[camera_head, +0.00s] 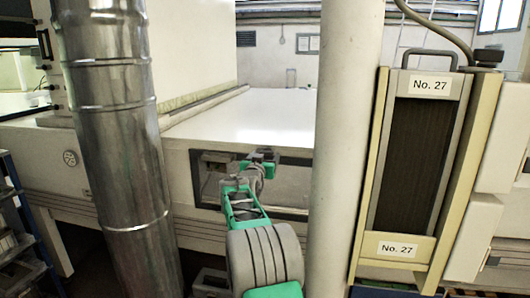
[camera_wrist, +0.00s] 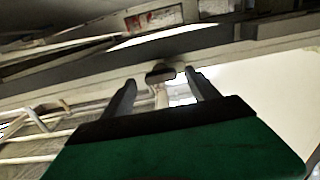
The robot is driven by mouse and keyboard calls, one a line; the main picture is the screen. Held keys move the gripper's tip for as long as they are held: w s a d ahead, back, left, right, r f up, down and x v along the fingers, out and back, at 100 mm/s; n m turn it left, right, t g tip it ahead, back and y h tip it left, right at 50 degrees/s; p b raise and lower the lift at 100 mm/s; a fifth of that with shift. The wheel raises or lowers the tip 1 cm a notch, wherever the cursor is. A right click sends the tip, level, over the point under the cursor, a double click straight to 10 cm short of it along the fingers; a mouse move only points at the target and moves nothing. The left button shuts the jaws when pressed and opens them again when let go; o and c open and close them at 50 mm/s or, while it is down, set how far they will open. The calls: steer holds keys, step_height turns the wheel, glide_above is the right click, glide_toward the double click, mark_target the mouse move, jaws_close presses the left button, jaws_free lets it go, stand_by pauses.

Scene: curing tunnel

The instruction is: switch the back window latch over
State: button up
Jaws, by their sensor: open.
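A dark-framed window (camera_head: 288,187) sits in the side of the white machine in the head view. My gripper (camera_head: 262,157) is in front of the window's upper part. In the wrist view my gripper (camera_wrist: 160,77) is open, with one finger on each side of a dark rounded knob (camera_wrist: 160,70) on a pale stem. This looks like the latch handle. Gaps show between the knob and both fingers, and I cannot tell how deep it sits between them. In the head view I cannot make the latch out clearly behind my gripper.
A shiny metal duct (camera_head: 112,130) stands at the left, and a pale round post (camera_head: 345,130) stands just right of the window. A framed panel marked No. 27 (camera_head: 418,165) is further right. The machine's flat white top (camera_head: 255,115) is clear.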

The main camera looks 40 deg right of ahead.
steer(key=shift+w+d, duration=0.4)
steer(key=shift+d, duration=0.05)
steer(key=shift+c, duration=0.4)
steer(key=c, duration=1.3)
